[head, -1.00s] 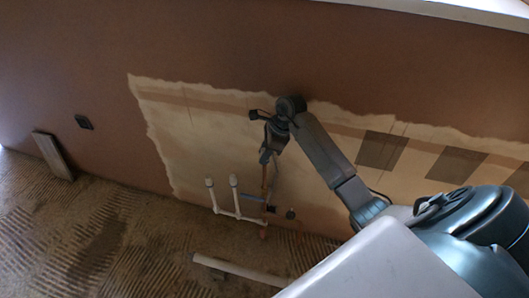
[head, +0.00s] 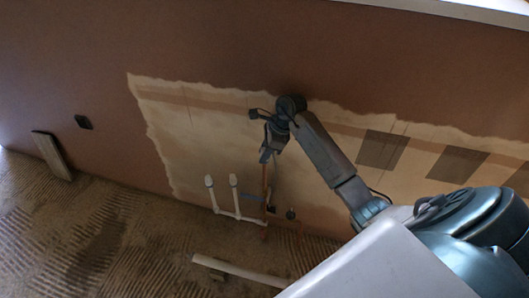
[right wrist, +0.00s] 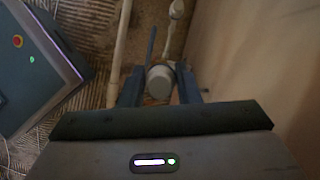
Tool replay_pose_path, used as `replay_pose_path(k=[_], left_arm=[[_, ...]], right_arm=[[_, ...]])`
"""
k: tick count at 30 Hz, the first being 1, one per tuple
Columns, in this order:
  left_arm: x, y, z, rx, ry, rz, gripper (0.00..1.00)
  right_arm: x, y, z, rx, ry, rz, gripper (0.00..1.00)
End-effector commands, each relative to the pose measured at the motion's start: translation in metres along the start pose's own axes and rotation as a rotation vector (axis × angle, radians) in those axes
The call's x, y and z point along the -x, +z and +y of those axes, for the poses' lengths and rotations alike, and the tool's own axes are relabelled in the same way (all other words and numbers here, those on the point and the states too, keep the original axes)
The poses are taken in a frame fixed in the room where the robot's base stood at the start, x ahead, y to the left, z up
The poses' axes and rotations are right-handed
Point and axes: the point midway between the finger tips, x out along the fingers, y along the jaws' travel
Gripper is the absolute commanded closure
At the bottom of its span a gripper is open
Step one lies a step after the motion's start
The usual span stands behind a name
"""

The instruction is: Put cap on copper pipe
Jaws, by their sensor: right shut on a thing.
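The copper pipe (head: 264,190) stands upright against the bare wall patch in the head view. My right gripper (head: 265,157) is above it, at its top end. In the right wrist view, my right gripper (right wrist: 159,86) is shut on a pale grey round cap (right wrist: 160,80) between its two blue fingers. A copper-coloured edge shows by the cap, but I cannot tell whether the cap is seated on the pipe or just over it. My left gripper is not in view.
Two white pipes (head: 235,196) with rounded tops stand just left of the copper pipe. A long pale pipe (head: 238,270) lies on the ridged floor. A board (head: 52,156) leans at the far left. The wall is close behind my gripper.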

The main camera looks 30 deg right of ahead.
Motion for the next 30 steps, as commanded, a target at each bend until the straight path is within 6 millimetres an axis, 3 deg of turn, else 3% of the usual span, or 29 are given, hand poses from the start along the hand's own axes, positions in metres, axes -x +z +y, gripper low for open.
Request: replay_pose_path(k=[30], left_arm=[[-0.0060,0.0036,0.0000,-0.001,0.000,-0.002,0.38]], right_arm=[[-0.0026,-0.0011,-0.0001,0.000,0.000,0.000,0.96]])
